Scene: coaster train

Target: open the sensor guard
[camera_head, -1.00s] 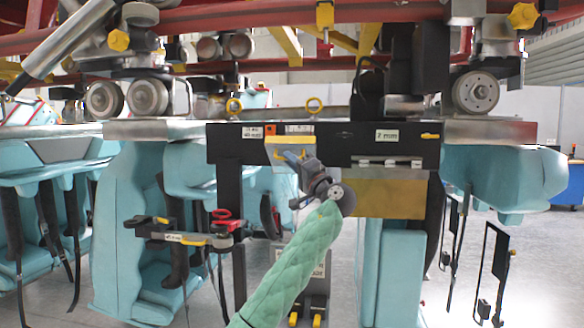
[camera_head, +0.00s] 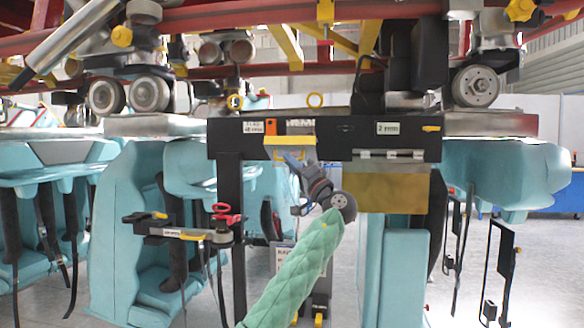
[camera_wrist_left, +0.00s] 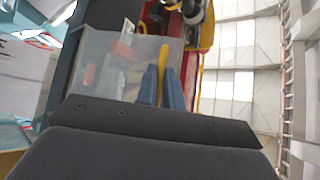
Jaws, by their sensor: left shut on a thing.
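The sensor guard appears to be the small translucent panel with a yellow edge (camera_head: 272,153) under the left part of the black beam. In the left wrist view the clear panel (camera_wrist_left: 105,68) fills the middle, with a yellow handle strip (camera_wrist_left: 163,66) along it. My left gripper (camera_head: 288,158) reaches up to it from below. Its blue fingers (camera_wrist_left: 162,88) are shut on the yellow handle. The fingers and wrist hide part of the panel in the head view. My right gripper is not in view.
The black beam (camera_head: 345,130) carries labels and a hinged brass-coloured plate (camera_head: 385,192) to the right of my wrist. A bracket with a red-handled tool (camera_head: 222,211) is at left. Teal seats (camera_head: 130,235) hang around, and wheels and red track are above.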

